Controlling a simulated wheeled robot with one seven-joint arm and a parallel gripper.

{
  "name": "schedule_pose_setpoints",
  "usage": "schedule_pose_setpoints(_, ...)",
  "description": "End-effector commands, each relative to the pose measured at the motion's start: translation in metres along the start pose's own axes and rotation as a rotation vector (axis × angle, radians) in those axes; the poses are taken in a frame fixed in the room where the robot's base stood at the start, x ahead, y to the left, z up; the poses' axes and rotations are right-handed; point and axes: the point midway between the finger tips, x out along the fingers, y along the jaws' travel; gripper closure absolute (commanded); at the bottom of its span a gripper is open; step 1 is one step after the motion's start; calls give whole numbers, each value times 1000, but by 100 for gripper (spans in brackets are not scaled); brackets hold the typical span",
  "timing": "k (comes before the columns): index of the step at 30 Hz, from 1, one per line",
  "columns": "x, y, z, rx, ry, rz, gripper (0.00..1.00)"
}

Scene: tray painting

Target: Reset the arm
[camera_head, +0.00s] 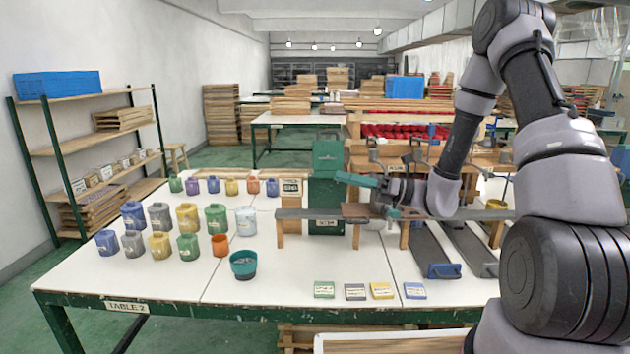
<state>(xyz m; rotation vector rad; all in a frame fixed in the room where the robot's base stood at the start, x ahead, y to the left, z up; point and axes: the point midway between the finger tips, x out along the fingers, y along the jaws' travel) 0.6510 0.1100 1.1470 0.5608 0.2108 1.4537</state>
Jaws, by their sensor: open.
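My arm comes in from the right side of the head view, bends down at the elbow and reaches left over the white worktable (130,285). My gripper (363,195) is at its end, pointing left, above the middle of the table. Its teal fingers are apart, and I see nothing held between them. The gripper is just above or in front of a raised wooden rail (435,214); I cannot tell whether it touches. A dark green cabinet (327,160) stands to the left behind it.
Several colored jars (188,217) stand in rows on the left. A teal cup (243,264) stands near them. Small colored labeled blocks (382,290) line the front edge. Long dark trays (437,262) lie under the rail at right. A shelf (100,140) stands at far left.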

Motion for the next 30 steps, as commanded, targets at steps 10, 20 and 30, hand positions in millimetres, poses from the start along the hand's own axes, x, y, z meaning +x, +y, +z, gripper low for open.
schedule_pose_setpoints(10,-4,111,4,-525,561,230,54)
schedule_pose_setpoints(20,-55,170,14,-1048,1073,342,54)
schedule_pose_setpoints(30,-119,213,66,-1597,1569,330,54)
